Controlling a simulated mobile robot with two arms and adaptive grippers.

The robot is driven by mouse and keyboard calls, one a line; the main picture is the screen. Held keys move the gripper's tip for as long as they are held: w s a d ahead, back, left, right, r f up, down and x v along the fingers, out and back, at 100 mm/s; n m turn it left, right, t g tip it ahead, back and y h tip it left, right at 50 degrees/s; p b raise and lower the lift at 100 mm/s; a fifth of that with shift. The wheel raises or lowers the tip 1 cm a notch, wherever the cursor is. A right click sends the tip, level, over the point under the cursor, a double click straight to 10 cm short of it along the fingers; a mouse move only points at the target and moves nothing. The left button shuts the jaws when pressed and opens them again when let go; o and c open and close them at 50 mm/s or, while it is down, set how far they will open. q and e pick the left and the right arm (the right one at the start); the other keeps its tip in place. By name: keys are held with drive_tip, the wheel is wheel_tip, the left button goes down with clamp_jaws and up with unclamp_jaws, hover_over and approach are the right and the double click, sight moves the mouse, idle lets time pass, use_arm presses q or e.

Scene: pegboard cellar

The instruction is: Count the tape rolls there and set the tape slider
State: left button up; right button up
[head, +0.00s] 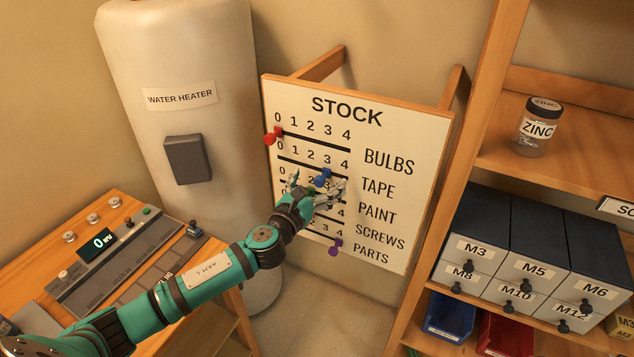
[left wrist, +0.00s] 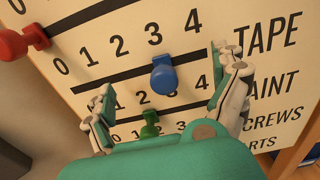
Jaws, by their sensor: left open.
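The STOCK board (head: 390,115) has number rows 0 to 4 labelled BULBS, TAPE, PAINT, SCREWS and PARTS. The blue slider knob (head: 321,178) is on the TAPE row, under the 3; it also shows in the left wrist view (left wrist: 163,77). My left gripper (head: 314,188) is in front of the board, open, with its fingers on either side of and below the blue knob, apart from it. In the left wrist view its fingertips (left wrist: 168,78) are spread wide. No tape rolls are seen. My right gripper is out of view.
A red knob (head: 270,138) sits at 0 on BULBS, a green knob (left wrist: 150,126) is below the blue one, and a purple knob (head: 335,247) is low on the board. A water heater (head: 185,60) stands left; a shelf with drawers (head: 535,250) stands right.

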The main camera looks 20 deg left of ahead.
use_arm(q)
drive_tip(key=shift+s, duration=0.2)
drive_tip(key=shift+s, duration=0.1)
drive_tip(key=shift+s+a+p, duration=0.15)
drive_tip(key=shift+s+p, duration=0.25)
drive_tip(key=shift+s, duration=1.15)
drive_tip(key=shift+s+a, duration=0.15)
drive_tip(key=shift+s, duration=1.3)
drive_tip(key=shift+s+a, duration=0.1)
drive_tip(key=shift+s, duration=1.35)
